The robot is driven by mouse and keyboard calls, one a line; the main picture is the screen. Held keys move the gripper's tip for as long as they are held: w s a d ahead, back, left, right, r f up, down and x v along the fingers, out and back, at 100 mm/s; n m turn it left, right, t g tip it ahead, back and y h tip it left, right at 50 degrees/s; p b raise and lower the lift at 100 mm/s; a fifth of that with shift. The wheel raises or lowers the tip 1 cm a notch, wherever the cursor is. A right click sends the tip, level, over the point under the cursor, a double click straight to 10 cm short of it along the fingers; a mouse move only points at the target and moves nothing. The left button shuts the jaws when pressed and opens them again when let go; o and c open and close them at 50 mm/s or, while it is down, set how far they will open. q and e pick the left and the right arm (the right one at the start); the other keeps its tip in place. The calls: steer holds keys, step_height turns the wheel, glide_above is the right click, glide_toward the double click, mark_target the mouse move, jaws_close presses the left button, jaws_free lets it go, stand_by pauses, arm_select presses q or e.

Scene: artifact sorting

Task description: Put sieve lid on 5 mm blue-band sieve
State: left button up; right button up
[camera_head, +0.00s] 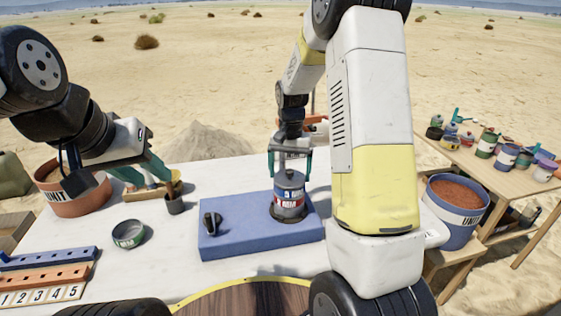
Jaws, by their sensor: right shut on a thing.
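The blue-band sieve (290,193) is the upper part of a stack on the blue mat (235,238), above a red-band section (287,211). The grey sieve lid (290,178) is at the top of the stack, between the teal fingers of my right gripper (290,172). My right gripper is shut on the lid from above. Whether the lid is fully seated cannot be told at this size. My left gripper (148,178) is open, with its teal fingers apart, over the left back of the table near a brown tub.
A dark handled tool (211,222) lies on the mat. A small green-banded sieve (129,234), a dark cup (175,203), numbered racks (45,275) and the tub (75,205) are at left. A blue bucket (458,222) and a side table (520,175) with jars stand right.

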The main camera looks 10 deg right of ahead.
mark_target(290, 171)
steer(key=o, duration=1.1)
steer(key=shift+r, duration=3.9)
steer(key=shift+r, duration=0.1)
steer(key=s+r+n+t, duration=0.1)
steer(key=s+r, duration=0.3)
steer(key=s, duration=0.4)
steer(key=s+a+r+n+t+y, duration=0.1)
steer(key=s+r+n+t, duration=0.1)
steer(key=s, duration=0.6)
steer(key=s+a+r+n+t+y, duration=0.1)
steer(key=s+r+t, duration=0.2)
steer(key=s+r, duration=0.3)
steer(key=shift+s+a+r+n, duration=0.15)
steer(key=shift+s+n, duration=0.25)
steer(key=shift+s, duration=0.8)
